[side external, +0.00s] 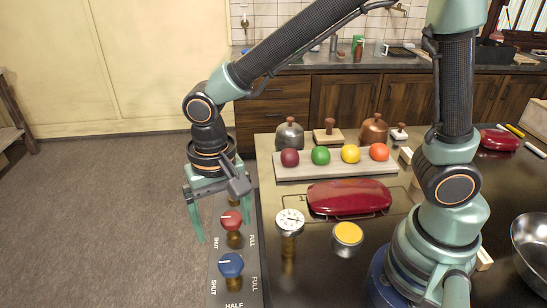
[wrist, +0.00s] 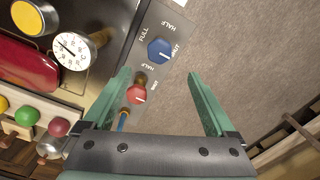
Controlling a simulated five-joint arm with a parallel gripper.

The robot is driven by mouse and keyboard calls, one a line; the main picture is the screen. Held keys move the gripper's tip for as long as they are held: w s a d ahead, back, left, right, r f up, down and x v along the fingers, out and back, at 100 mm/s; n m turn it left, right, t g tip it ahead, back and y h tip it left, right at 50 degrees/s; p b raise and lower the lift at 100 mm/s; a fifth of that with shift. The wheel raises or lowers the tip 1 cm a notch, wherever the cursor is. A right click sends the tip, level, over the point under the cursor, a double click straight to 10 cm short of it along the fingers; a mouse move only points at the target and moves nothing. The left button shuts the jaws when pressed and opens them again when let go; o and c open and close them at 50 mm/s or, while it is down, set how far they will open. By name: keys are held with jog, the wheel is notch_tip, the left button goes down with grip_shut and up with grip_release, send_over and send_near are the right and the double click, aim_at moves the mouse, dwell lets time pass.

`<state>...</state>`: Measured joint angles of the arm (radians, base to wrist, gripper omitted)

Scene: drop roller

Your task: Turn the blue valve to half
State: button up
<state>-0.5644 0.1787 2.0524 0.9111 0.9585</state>
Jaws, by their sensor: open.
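The blue valve (side external: 230,265) is a knob on a brass stem, on a grey panel marked SHUT, HALF and FULL. Its white mark points toward the SHUT side. In the wrist view the blue valve (wrist: 160,51) lies just beyond the fingertips, between their lines. My gripper (side external: 216,220) is open and empty, pointing down near the left edge of the panel. In the wrist view my gripper (wrist: 158,76) has its two green fingers wide apart. It is apart from the blue valve.
A red valve (side external: 231,221) stands just behind the blue one, close to my fingers. A white dial gauge (side external: 290,222), a yellow-topped jar (side external: 347,237) and a red lidded dish (side external: 348,197) stand to the right. Open floor (side external: 100,220) lies left of the panel.

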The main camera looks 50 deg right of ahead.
aim_at(230, 261)
notch_tip(230, 261, down, 11)
jog(key=shift+f, duration=0.1)
dwell(0.3)
jog(key=c, duration=1.4)
jog(key=shift+o, duration=0.2)
